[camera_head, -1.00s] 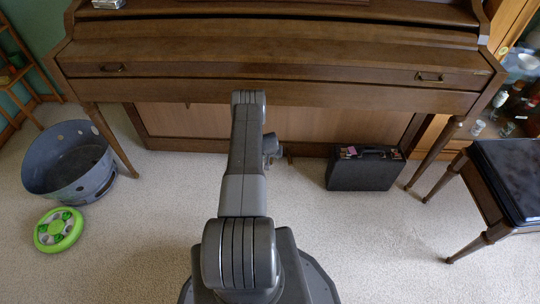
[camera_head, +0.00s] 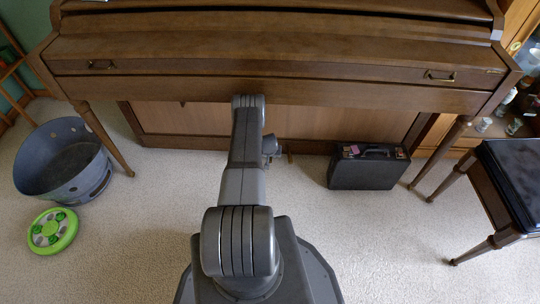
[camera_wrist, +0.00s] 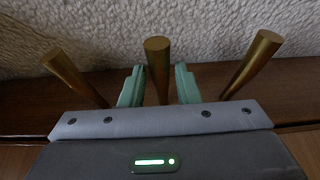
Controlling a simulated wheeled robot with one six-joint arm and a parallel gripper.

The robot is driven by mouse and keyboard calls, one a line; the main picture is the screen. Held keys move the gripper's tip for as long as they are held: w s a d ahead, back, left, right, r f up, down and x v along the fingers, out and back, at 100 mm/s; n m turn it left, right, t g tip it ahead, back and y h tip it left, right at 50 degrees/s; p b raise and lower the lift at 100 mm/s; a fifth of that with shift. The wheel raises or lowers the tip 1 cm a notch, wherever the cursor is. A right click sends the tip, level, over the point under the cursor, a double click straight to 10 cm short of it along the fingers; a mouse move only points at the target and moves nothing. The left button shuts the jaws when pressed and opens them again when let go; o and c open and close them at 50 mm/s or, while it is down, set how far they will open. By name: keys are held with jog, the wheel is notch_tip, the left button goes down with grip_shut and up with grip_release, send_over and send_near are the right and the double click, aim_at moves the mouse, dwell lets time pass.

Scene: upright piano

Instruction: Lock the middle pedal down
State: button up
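In the wrist view three brass pedals stick out from the piano's dark wooden base. The middle pedal (camera_wrist: 158,68) lies between the two teal fingers of my gripper (camera_wrist: 158,86). The fingers are apart, one on each side of it, with a narrow gap showing on both sides. I cannot tell how their height compares with the pedal's. The left pedal (camera_wrist: 75,76) and the right pedal (camera_wrist: 252,64) are outside the fingers. In the head view my arm reaches toward the upright piano (camera_head: 270,62) and hides the middle pedal and my gripper's fingertips.
A black briefcase (camera_head: 367,168) stands on the carpet right of my arm. A piano bench (camera_head: 510,190) is farther right. A grey tub (camera_head: 62,160) and a green round toy (camera_head: 53,231) are at the left.

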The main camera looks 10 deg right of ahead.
grip_shut()
jog(key=shift+s+f+b, duration=0.1)
jog(key=shift+f+b, duration=1.3)
jog(key=shift+b, duration=0.2)
jog(key=o, duration=0.9)
grip_release()
jog(key=shift+o, duration=0.2)
jog(key=shift+r, duration=0.1)
